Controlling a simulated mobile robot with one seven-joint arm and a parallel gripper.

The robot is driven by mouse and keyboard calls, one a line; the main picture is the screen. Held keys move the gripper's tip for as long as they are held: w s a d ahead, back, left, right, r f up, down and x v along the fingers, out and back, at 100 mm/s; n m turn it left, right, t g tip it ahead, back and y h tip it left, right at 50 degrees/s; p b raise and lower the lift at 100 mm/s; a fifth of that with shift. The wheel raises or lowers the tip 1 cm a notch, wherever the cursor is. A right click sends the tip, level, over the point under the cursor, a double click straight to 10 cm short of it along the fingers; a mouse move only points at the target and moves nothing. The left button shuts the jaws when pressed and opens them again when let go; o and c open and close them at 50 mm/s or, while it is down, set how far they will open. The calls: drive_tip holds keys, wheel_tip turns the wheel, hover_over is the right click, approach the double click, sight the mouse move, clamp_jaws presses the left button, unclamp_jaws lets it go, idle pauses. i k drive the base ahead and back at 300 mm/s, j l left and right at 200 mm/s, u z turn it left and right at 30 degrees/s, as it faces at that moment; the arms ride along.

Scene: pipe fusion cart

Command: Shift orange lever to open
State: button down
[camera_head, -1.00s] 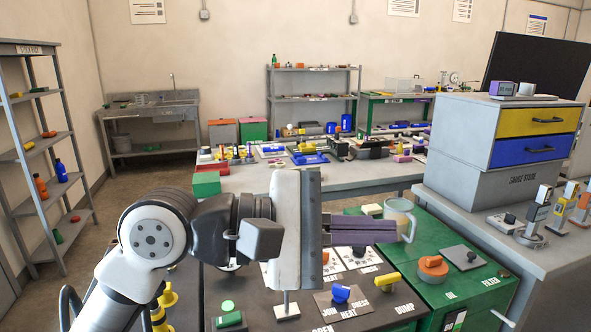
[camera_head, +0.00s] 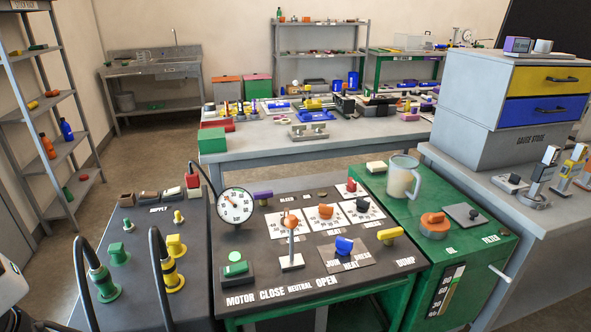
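The orange lever (camera_head: 291,223) stands on the dark panel of the cart (camera_head: 215,262). It has an orange ball on a thin light stem that rises from a small white base plate (camera_head: 291,262). The stem looks about upright. The labels CLOSE, NEUTRAL and OPEN run left to right in front of it, with NEUTRAL nearest the base. My gripper is not in view. Only a white piece of my arm shows at the lower left edge, well away from the lever.
A round gauge (camera_head: 235,206) and a green button (camera_head: 236,265) stand left of the lever. A blue knob (camera_head: 344,246) and a yellow handle (camera_head: 390,234) are to its right. Dial cards lie behind it. Black hoses (camera_head: 160,265) arch at the left. A green cabinet (camera_head: 470,257) stands at the right.

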sight(291, 222)
drive_tip(key=i+l+u, duration=0.55)
drive_tip(key=l, duration=0.35)
